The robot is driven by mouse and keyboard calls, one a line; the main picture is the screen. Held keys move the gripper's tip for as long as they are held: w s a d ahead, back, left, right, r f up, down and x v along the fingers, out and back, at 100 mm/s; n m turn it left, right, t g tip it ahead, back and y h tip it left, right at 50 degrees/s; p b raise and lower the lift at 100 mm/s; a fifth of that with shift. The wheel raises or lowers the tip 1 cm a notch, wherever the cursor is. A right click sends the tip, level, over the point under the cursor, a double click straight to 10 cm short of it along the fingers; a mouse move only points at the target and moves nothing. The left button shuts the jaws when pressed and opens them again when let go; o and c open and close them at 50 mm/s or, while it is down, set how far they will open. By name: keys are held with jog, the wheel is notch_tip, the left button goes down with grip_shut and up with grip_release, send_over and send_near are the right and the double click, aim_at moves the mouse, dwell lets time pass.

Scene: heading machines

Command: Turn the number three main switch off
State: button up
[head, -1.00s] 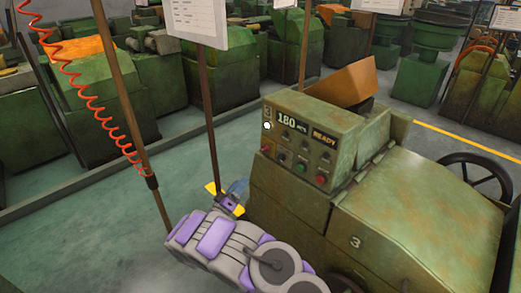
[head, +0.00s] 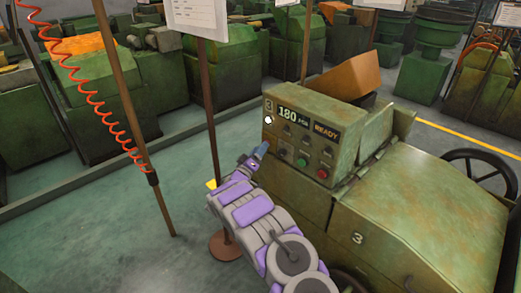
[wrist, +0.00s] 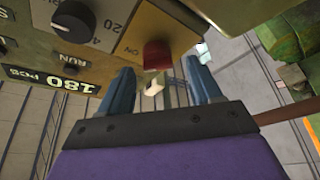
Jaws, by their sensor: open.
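The number three machine's green control panel (head: 305,140) shows a "3", a 180 display and a READY display in the head view. In the wrist view a red switch piece (wrist: 157,54) stands out beside an "ON" label at the panel's edge. My gripper (wrist: 160,88) is open, its two blue fingers apart on either side below the red piece, not visibly closed on it. In the head view my gripper (head: 262,150) is at the panel's left edge, and the red piece cannot be made out there.
A black dial (wrist: 75,20) and a RUN knob (wrist: 74,58) are close by in the wrist view. A brown post (head: 130,110) with a red coiled hose (head: 85,92) stands left of my arm. Open floor lies left.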

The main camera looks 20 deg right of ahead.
jog(key=shift+x, duration=0.85)
jog(key=shift+s, duration=0.1)
jog(key=c, duration=1)
